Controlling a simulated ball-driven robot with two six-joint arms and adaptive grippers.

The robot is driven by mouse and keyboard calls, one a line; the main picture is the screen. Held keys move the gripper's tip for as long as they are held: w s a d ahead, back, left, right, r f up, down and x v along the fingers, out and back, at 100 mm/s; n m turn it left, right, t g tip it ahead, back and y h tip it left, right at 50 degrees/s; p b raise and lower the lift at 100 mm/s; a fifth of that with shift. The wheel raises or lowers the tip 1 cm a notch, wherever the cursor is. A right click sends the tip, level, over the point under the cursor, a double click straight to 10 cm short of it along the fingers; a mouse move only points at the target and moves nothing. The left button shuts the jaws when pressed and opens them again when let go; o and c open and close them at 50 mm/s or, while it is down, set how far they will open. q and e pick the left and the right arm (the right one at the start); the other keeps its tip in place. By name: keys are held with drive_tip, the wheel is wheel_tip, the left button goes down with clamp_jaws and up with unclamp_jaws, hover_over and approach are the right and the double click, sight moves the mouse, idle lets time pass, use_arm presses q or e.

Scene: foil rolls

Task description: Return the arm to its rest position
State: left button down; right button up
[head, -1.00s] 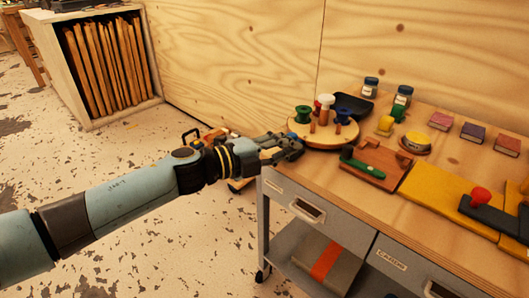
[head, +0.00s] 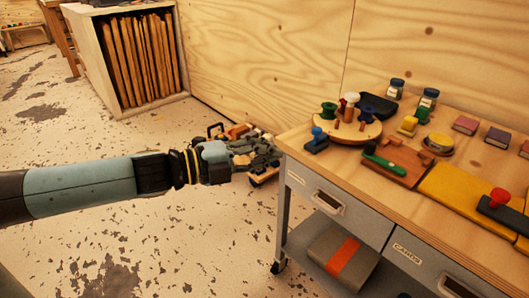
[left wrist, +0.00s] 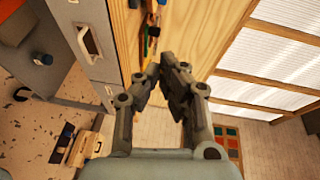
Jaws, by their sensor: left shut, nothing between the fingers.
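My left gripper (head: 262,158) hangs in the air off the left end of the workbench (head: 440,215), in front of a low cart on the floor. Its arm reaches in from the left edge of the head view. The fingers are closed with nothing between them. In the left wrist view the gripper (left wrist: 163,75) shows its two fingers together at the tips, with the bench drawers to the left. A blue-knobbed stamp (head: 317,141) stands upright on the bench's left corner, apart from the gripper. My right gripper is not in view.
A round wooden stand (head: 345,131) with knobbed stamps is at the bench's back left. A green-handled tool (head: 383,164) lies on a wooden block. The low cart (head: 240,132) carries mixed items. Open floor (head: 170,240) lies in front of the arm.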

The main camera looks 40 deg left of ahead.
use_arm(q)
drive_tip(key=shift+s+a, duration=0.1)
drive_tip(key=shift+s, duration=0.15)
idle(0.4)
drive_tip(key=s+a+f+n+g+y, duration=0.15)
drive_tip(key=s+f+n, duration=0.25)
drive_tip(key=f, duration=0.6)
drive_tip(key=s+a+f+n+g+y, duration=0.1)
drive_tip(key=s+f+n+g+y, duration=0.2)
drive_tip(key=f, duration=0.7)
drive_tip(key=s+a+f+n+g+y, duration=0.1)
drive_tip(key=s+f+n+y, duration=0.2)
drive_tip(key=s+f+n, duration=0.5)
drive_tip(key=s+d+f+n+g, duration=0.3)
drive_tip(key=s+f, duration=0.5)
drive_tip(key=s, duration=0.5)
drive_tip(key=s+d+f+n+g, duration=0.2)
drive_tip(key=s+f+g, duration=0.4)
drive_tip(key=s, duration=0.8)
wheel_tip(320, 180, down, 2)
drive_tip(key=shift+d+f+n, duration=0.1)
drive_tip(key=shift+d+n, duration=0.3)
drive_tip(key=shift+n, duration=0.2)
